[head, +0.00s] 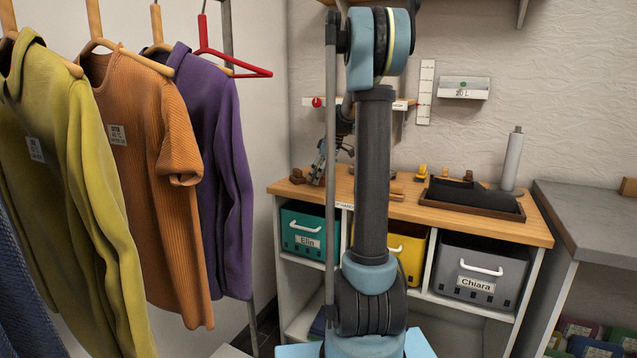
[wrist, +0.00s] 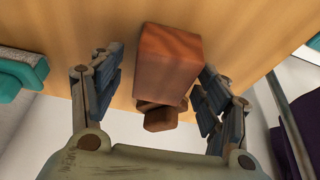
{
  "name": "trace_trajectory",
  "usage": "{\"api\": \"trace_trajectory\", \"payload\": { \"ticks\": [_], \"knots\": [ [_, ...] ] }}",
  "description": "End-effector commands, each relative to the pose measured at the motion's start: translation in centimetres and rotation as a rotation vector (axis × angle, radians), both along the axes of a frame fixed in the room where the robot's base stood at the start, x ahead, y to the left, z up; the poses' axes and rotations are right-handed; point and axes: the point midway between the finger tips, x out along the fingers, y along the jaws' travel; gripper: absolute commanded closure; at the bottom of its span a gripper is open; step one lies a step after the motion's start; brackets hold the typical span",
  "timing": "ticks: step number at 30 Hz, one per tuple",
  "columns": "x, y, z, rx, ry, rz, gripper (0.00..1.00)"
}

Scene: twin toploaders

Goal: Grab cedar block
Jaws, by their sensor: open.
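A reddish-brown wooden block, which I take for the cedar block (wrist: 168,62), rests on the wooden counter top in the wrist view. My gripper (wrist: 157,88) is open, with one finger on each side of the block. The left finger stands apart from it; the right finger is close to its side, and I cannot tell whether it touches. A smaller brown piece (wrist: 160,119) shows at the block's near end. In the head view my gripper (head: 321,160) is low over the counter's left end, beside small brown pieces (head: 297,177).
The wooden counter (head: 452,221) holds a dark tray (head: 470,212), a grey cylinder (head: 513,160) and several small blocks. Below are a teal bin (head: 303,240), a yellow bin (head: 412,255) and a grey bin (head: 478,275). Clothes hang at left, including a purple garment (head: 215,150).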

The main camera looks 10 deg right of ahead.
Motion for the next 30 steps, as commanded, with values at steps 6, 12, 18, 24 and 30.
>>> {"api": "trace_trajectory", "payload": {
  "ticks": [6, 12, 18, 24, 30],
  "knots": [
    [0.0, 0.1, -0.2, 0.0, 0.0, 0.0, 0.31],
    [0.0, 0.0, -0.1, 0.0, 0.0, 0.0, 0.69],
    [0.0, 0.1, -0.1, 0.0, 0.0, 0.0, 0.79],
    [0.0, 0.0, 0.1, 0.0, 0.0, 0.0, 0.79],
    [0.0, 0.1, 2.4, 0.0, 0.0, 0.0, 0.79]
  ]
}}
